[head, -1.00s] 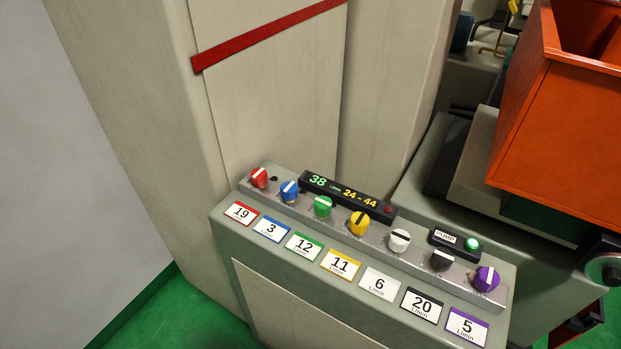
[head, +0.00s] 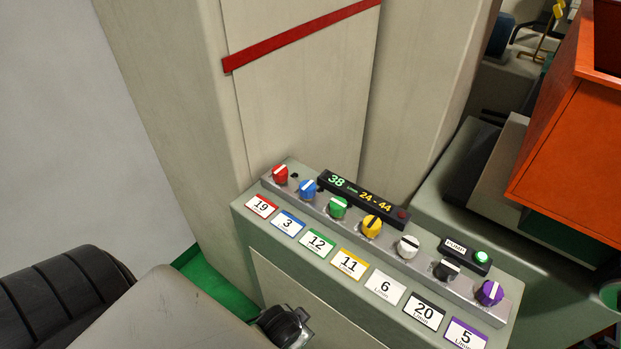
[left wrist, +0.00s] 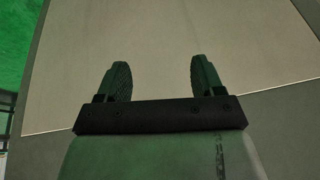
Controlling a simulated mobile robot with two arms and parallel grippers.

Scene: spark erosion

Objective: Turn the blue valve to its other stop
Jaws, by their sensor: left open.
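The blue valve (head: 308,189) is a round knob with a white bar across its top. It sits second from the left in a row of coloured knobs on the console, above a label reading 3. My left gripper shows in the left wrist view (left wrist: 160,80), open and empty, with its two dark fingers apart in front of a plain beige panel. In the head view my left arm comes in at the lower left, below and left of the console, well apart from the blue valve. My right gripper is not in view.
Red (head: 281,175), green (head: 338,208), yellow (head: 371,226), white, black and purple (head: 489,293) knobs share the row. A display (head: 355,195) reads 38 and 24-44. A lit green pump button (head: 481,257) is at right. An orange box (head: 570,150) overhangs the right side.

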